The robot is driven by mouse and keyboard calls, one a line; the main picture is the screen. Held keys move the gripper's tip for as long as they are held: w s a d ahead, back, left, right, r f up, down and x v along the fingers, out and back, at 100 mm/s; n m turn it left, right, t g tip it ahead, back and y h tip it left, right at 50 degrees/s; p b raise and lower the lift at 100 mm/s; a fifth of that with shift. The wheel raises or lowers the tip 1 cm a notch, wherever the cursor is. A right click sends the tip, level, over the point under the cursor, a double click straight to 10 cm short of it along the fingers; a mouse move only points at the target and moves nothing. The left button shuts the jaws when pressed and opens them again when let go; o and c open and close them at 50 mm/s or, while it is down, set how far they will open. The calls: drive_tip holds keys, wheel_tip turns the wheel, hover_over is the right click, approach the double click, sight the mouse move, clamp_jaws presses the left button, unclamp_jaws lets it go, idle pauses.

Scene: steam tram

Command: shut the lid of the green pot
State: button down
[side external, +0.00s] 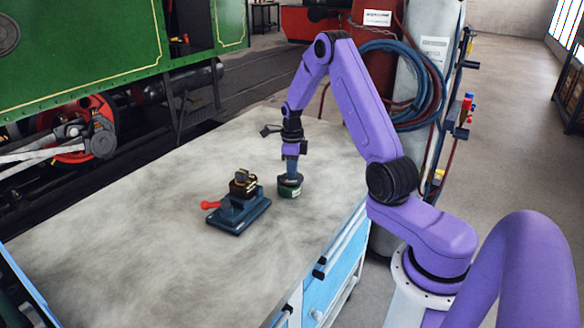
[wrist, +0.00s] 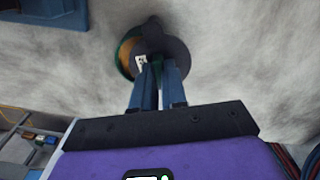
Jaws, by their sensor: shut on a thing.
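The green pot (side external: 289,191) is a small, low round tin on the workbench, directly under my gripper (side external: 291,173). Its dark lid (wrist: 172,48) shows in the wrist view as a round disc over the pot, set off to the right. A brownish crescent and the green rim of the pot (wrist: 125,57) show at the lid's left. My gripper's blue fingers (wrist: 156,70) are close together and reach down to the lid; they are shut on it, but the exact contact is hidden. A small white patch shows beside the fingertips.
A blue vise-like fixture (side external: 238,212) with a red handle (side external: 210,205) stands left of the pot, holding a dark and yellowish piece (side external: 243,184).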

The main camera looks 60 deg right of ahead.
sight(290, 181)
drive_tip(key=m, duration=0.1)
drive_tip(key=a+m, duration=0.1)
drive_tip(key=m, duration=0.1)
drive_tip(key=a+m, duration=0.1)
drive_tip(key=m, duration=0.1)
drive_tip(key=shift+s, duration=0.1)
drive_tip(key=shift+m, duration=0.4)
idle(0.3)
drive_tip(key=c, duration=1.2)
unclamp_jaws()
drive_tip(key=shift+o, duration=0.2)
drive_tip(key=shift+r, duration=0.1)
wheel_tip(290, 181, up, 17)
drive_tip(key=shift+r, duration=0.15)
